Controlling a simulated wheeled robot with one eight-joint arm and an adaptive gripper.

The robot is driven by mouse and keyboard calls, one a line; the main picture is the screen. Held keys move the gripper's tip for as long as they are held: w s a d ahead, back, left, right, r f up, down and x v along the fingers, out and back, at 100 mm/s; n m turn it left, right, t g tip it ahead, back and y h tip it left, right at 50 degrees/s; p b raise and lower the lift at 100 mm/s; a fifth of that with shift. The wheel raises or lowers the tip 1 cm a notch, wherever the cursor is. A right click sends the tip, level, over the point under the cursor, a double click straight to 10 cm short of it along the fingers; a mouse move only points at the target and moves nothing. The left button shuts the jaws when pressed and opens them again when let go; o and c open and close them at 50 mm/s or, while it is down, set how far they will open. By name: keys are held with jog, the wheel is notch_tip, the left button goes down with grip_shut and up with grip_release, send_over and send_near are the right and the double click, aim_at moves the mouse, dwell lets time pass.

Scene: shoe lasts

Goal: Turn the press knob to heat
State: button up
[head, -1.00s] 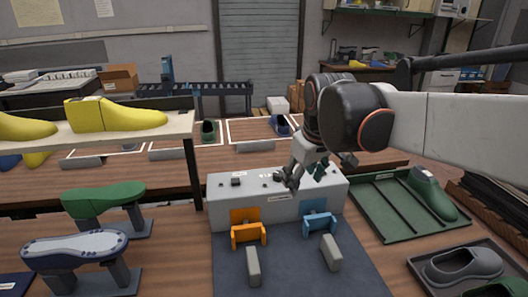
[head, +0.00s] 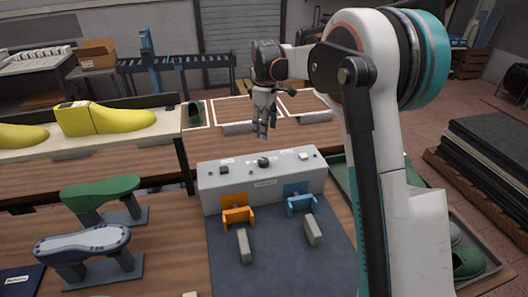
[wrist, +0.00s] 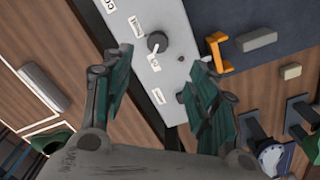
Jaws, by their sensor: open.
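The press console (head: 238,187) is a light grey box behind the blue-grey mat. Its black round knob (head: 264,161) sits near the middle of the sloped top; in the wrist view the knob (wrist: 157,42) has a pale pointer line directed towards a small white label (wrist: 155,63). I cannot read the label text surely. My gripper (head: 262,135) hangs above the console, pointing down, apart from the knob. In the wrist view its two green-padded fingers (wrist: 159,68) are spread wide with nothing between them; the knob shows just beyond the gap.
A black switch (head: 224,170) and a pale switch (head: 303,156) flank the knob. An orange bracket (head: 238,216) and a blue bracket (head: 302,204) stand in front. A shelf with yellow lasts (head: 105,119) is at the left. My arm hides much of the right side.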

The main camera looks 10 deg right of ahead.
aim_at(265, 160)
jog(key=f, duration=0.4)
jog(key=f+b, duration=0.1)
jog(key=f, duration=0.4)
jog(key=f+b, duration=0.1)
jog(key=f, duration=0.4)
jog(key=shift+w+f, duration=0.15)
jog(key=shift+w, duration=0.15)
jog(key=shift+c, duration=0.3)
jog(key=c, duration=1)
